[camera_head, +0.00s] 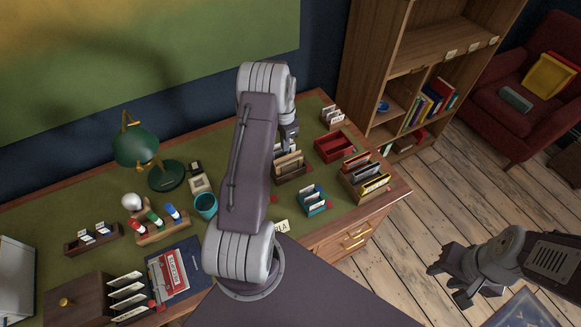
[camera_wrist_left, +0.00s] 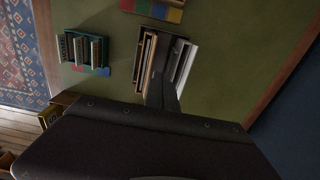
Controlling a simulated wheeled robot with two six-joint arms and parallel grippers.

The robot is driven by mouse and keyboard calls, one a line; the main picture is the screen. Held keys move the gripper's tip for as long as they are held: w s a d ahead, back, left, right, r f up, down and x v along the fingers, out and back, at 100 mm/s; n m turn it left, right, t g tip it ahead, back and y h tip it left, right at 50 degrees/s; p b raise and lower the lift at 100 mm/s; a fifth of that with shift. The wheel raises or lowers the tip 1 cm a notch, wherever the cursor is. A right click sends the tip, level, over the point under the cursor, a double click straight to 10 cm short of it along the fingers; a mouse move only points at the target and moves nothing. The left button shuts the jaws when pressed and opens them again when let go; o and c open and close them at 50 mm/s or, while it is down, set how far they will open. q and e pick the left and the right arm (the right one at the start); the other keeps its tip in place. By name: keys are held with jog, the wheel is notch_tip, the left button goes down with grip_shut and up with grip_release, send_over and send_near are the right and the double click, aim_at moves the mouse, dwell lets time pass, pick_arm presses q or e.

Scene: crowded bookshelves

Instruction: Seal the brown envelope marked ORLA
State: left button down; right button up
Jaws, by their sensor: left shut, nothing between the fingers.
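A pale tag ending in "LA" (camera_head: 282,226) shows at the desk's front edge, partly behind my left arm. The rest of it, and any brown envelope with it, is hidden. My left gripper (camera_head: 290,146) is shut and empty, pointing down at a wooden sorter (camera_head: 291,178) that holds upright envelopes. In the left wrist view its fingers (camera_wrist_left: 162,82) overlap the sorter's contents; I cannot tell whether they touch. My right gripper (camera_head: 446,285) is open and empty, off the desk over the wooden floor.
A teal sorter (camera_head: 312,200), a red tray (camera_head: 334,147) and another filled sorter (camera_head: 366,177) stand to the right. Colored stamps (camera_head: 156,220), a teal cup (camera_head: 205,206) and a green lamp (camera_head: 138,146) stand left. Green desktop lies bare between some items.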

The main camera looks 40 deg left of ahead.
aim_at(288, 156)
pick_arm(q)
jog(key=shift+f, duration=0.15)
jog(key=shift+f+b, duration=0.8)
jog(key=shift+f, duration=0.3)
jog(key=shift+s+d+p, duration=0.15)
jog(key=shift+s+d, duration=0.1)
jog(key=shift+d, duration=0.2)
jog(key=shift+s+d+p, duration=0.15)
jog(key=shift+s+d, duration=0.05)
jog(key=shift+d, duration=0.25)
jog(key=shift+r, duration=0.1)
notch_tip(288, 156, up, 6)
jog(key=p, duration=0.5)
